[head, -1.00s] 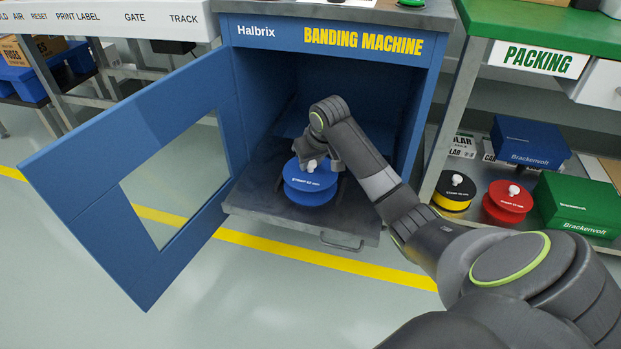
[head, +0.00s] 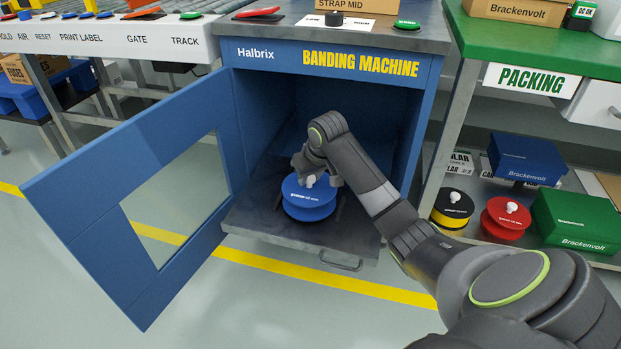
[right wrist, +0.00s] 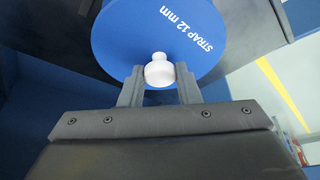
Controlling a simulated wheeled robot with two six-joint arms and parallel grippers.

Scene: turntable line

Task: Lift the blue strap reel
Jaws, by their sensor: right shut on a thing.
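The blue strap reel (head: 305,208) is over the pull-out shelf (head: 262,228) of the banding machine, upright, with a white knob on top. My right gripper (head: 309,178) reaches down to it from above. In the right wrist view the two fingers (right wrist: 160,92) are closed around the white knob (right wrist: 159,72), above the reel's top disc (right wrist: 150,30) marked "STRAP 12 mm". The reel's underside is hidden, and I cannot tell whether it is clear of the shelf. My left gripper is not in view.
The machine's blue door (head: 110,205) stands open on the left. The cabinet walls flank my right arm. A black-and-yellow reel (head: 453,207), a red reel (head: 505,218) and a green box (head: 575,220) stand on the packing bench's lower shelf at right.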

